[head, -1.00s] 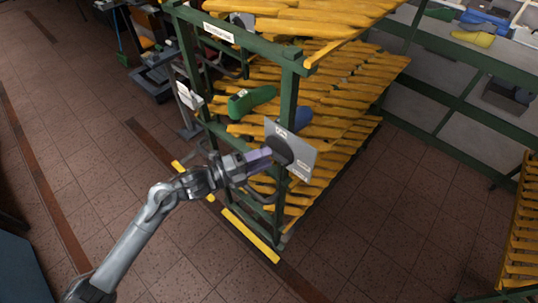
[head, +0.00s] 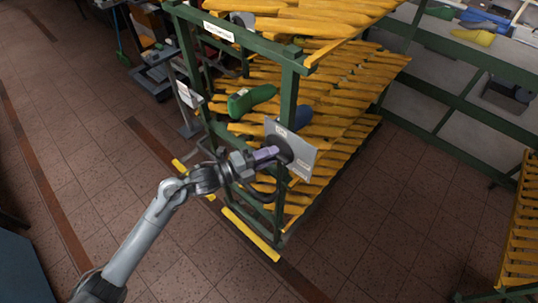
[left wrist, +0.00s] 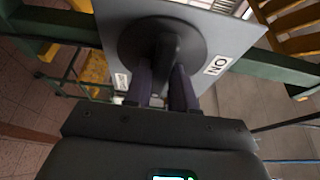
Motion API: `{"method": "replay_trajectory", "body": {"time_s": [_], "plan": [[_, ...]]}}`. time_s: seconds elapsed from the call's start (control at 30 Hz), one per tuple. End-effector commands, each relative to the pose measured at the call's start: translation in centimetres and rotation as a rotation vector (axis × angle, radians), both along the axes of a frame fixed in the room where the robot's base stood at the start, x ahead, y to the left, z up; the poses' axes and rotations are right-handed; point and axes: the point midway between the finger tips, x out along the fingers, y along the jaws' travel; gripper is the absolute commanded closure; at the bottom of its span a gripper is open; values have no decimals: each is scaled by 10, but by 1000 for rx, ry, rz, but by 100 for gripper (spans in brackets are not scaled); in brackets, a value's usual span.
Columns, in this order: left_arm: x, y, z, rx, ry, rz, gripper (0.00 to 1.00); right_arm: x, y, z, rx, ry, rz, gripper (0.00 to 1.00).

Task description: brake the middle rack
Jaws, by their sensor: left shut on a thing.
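The middle rack (head: 290,95) is a green frame with yellow slatted shelves. A grey plate (head: 303,160) with small labels is fixed at its near corner post. A round black knob (head: 284,148) sits on the plate. The plate (left wrist: 215,45) and the knob, with its raised grip (left wrist: 165,50), also show in the left wrist view. My left gripper (head: 271,154) has its purple fingers on both sides of the grip and is shut on it. The fingers show in the left wrist view (left wrist: 162,85). My right gripper is not in view.
A green shoe last (head: 252,99) and a partly hidden blue one (head: 303,117) lie on the rack's shelf. Another yellow-slatted rack (head: 522,230) stands at right. A grey-panelled bench (head: 450,95) is behind. The tiled floor between them is clear.

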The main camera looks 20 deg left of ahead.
Motion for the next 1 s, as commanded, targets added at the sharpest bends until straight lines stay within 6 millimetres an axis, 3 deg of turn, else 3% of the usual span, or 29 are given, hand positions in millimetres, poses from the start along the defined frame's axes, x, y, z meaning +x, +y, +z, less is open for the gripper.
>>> {"method": "replay_trajectory", "body": {"time_s": [0.37, 1.0], "plan": [[0, 0, -2, -94, 35, 0, 100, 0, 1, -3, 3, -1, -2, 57], [-1, -2, -5, -628, 225, 0, 100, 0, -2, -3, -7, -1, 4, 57]]}}
